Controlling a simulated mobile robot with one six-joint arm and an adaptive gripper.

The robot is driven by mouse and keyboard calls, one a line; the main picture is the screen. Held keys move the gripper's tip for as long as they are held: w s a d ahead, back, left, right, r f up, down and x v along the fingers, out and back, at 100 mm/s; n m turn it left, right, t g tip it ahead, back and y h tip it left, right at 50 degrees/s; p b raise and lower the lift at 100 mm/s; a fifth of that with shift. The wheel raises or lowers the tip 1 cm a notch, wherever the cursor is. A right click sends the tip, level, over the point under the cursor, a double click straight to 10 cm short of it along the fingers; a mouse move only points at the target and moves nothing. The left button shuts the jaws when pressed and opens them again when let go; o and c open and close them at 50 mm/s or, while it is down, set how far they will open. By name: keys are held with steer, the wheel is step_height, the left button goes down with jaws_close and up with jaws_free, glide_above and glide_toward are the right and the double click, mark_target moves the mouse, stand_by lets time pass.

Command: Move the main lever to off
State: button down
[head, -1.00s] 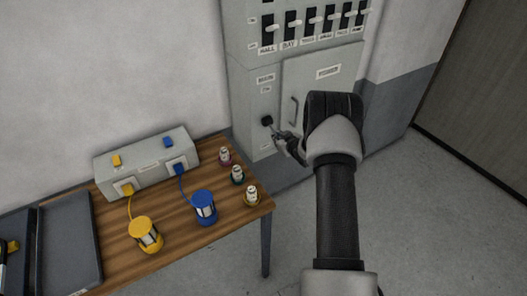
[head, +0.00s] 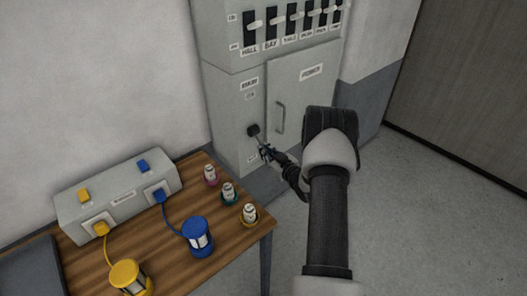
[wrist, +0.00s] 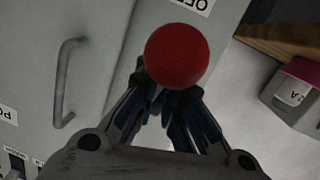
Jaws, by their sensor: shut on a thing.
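The main lever has a black pivot (head: 253,130) on the grey cabinet's left panel, below a label that seems to read MAIN. Its handle slants down and right from the pivot to my gripper (head: 265,152). In the wrist view, a red ball knob (wrist: 177,55) sits at the fingertips of my gripper (wrist: 172,92), which is shut on the lever. The ball hides part of the fingertips. An OFF label (wrist: 196,5) shows just beyond the knob, cut by the frame edge.
A cabinet door with a handle (head: 280,104) is right of the lever. A row of switches (head: 290,25) is above.

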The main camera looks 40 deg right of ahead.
steer(key=c, duration=1.7)
jaws_free()
steer(key=s+a+r, duration=0.1)
steer(key=s, duration=1)
steer(key=shift+s+a+r, duration=0.15)
steer(key=shift+s+r, duration=0.15)
steer(key=shift+s, duration=0.1)
